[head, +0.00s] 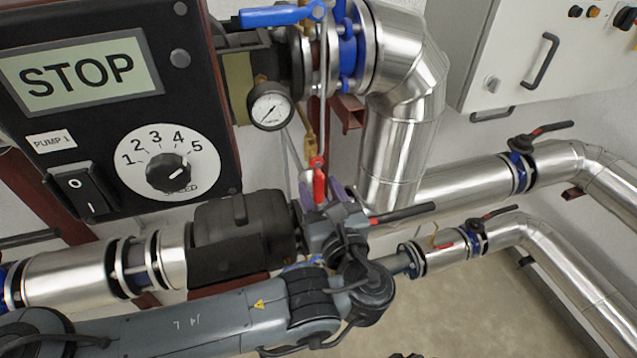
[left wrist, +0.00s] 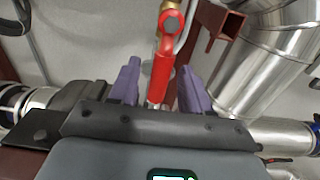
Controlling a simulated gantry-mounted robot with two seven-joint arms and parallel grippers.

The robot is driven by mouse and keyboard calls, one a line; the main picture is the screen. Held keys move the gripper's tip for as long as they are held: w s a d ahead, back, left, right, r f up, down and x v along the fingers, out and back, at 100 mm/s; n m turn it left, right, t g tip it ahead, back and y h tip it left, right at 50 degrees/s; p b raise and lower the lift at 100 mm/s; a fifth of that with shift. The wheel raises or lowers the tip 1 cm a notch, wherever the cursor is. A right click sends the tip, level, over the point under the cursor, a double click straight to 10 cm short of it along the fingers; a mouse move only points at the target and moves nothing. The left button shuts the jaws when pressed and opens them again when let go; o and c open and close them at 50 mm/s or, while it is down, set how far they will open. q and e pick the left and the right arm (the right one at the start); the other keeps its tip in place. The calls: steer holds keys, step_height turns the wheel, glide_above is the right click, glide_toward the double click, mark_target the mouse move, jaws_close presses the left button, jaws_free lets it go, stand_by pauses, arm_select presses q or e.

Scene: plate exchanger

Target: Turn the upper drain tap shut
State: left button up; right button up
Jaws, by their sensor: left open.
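The upper drain tap has a red lever (head: 319,182) that hangs roughly straight down below a brass fitting (head: 308,130), beneath the pressure gauge in the head view. In the left wrist view the same red lever (left wrist: 160,75) runs down from the brass body at the top into the space between my fingers. My left gripper (head: 328,200) is open, with one purple finger (left wrist: 126,82) on each side of the lever. Gaps show between the fingers and the lever. The lever's lower end is partly hidden by the gripper body. My right gripper is not in view.
A pressure gauge (head: 270,106) and blue-handled valve (head: 282,15) sit above. A black pump panel (head: 110,90) reading STOP stands at left. A thick silver pipe (head: 392,150) is close on the right. A dark red bracket (left wrist: 222,20) is near the tap.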

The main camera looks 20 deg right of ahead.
arm_select(q)
steer(key=shift+w, duration=0.7)
jaws_close()
